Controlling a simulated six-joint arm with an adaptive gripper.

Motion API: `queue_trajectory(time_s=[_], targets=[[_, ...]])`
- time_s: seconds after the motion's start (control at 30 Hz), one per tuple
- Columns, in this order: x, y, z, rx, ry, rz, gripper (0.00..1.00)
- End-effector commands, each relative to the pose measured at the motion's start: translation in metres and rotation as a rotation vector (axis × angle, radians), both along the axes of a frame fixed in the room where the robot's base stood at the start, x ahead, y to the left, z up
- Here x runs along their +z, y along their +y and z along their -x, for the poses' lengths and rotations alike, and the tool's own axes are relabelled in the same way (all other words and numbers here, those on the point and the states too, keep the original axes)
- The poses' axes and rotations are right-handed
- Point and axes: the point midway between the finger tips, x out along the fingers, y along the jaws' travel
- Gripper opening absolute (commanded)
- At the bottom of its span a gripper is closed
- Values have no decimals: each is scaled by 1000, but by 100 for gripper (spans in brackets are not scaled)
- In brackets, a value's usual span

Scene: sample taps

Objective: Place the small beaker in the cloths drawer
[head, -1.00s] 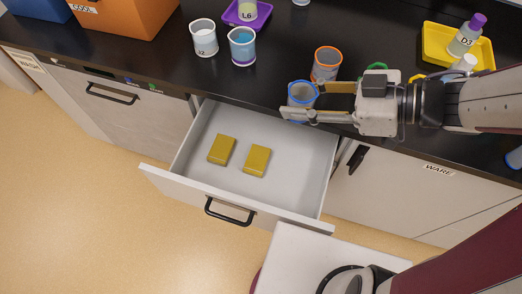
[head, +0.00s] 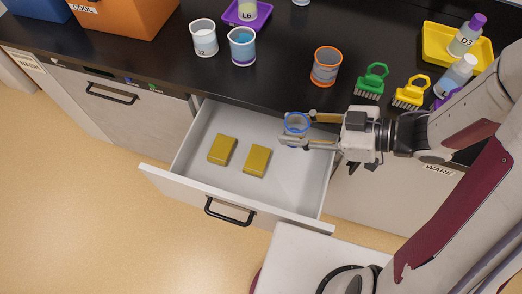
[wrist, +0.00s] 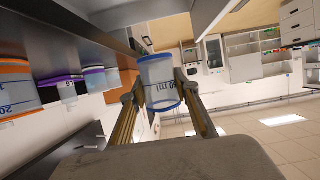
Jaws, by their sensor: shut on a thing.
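The small beaker (head: 294,126) is clear with a blue rim. My gripper (head: 298,128) is shut on it, and it is held above the right rear part of the open drawer. The wrist view shows the beaker (wrist: 160,82) between the two fingers (wrist: 166,100), with printed marks on its side. The open drawer (head: 200,181) is pale inside and has a black handle. Two yellow folded cloths, a left one (head: 222,149) and a right one (head: 257,160), lie in its left and middle part. The drawer's right part is bare, partly under my gripper.
On the black counter (head: 280,60) stand an orange-rimmed beaker (head: 326,66), two other beakers (head: 242,46), a green brush (head: 372,80), a yellow brush (head: 411,92) and a yellow tray (head: 430,45). The counter's front edge is just behind the drawer.

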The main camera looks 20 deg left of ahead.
Motion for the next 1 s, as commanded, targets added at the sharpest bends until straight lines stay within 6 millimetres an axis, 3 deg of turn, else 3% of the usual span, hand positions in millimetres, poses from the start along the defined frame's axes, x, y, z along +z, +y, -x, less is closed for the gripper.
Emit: queue_trajectory(time_s=[1.0], targets=[[-96, 0, 0, -1, 4, 0, 19]])
